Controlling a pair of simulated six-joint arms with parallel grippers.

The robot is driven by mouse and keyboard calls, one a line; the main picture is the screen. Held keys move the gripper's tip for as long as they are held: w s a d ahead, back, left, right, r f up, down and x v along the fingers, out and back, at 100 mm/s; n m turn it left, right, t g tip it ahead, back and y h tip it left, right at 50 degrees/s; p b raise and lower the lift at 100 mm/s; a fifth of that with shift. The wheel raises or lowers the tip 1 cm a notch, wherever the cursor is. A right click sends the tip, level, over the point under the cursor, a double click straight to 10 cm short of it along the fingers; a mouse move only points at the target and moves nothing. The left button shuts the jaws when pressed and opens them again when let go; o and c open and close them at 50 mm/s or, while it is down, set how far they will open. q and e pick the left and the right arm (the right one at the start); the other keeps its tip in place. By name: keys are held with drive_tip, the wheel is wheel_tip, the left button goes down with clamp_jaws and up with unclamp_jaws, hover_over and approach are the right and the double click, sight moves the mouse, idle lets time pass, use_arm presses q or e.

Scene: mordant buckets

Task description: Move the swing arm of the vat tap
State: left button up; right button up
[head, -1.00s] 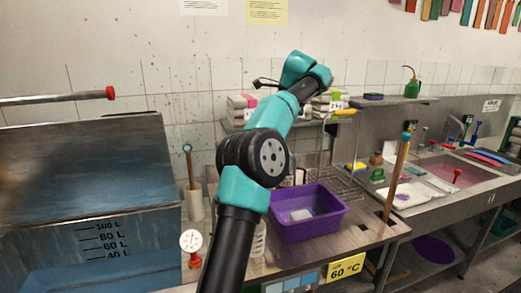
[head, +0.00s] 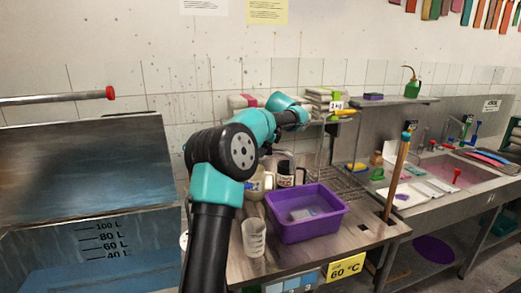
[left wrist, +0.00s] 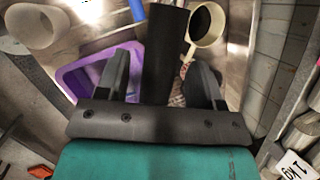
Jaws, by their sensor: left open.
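The vat (head: 90,165) stands at the left in the head view, with litre marks on its front. A horizontal metal pipe with a red end cap (head: 110,92), which looks like the tap's swing arm, reaches over it from the left edge. My left arm crosses the middle of the head view, right of the vat; I cannot make out its gripper there. In the left wrist view my left gripper (left wrist: 160,75) is open. A dark cylinder shows between its fingers, perhaps my own arm link. The pipe does not show in the wrist view. My right gripper is not in view.
A purple basin (head: 273,226) stands on the steel bench, with a white measuring cup (head: 254,237) left of it and jugs behind. A wooden stick (head: 398,172) stands to the right. A sink (head: 447,170) lies further right. Wall shelves hold stacked packs.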

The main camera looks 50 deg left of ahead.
use_arm(q)
drive_tip(key=shift+a+f, duration=0.15)
drive_tip(key=shift+f, duration=0.25)
drive_tip(key=shift+c, duration=0.2)
clamp_jaws()
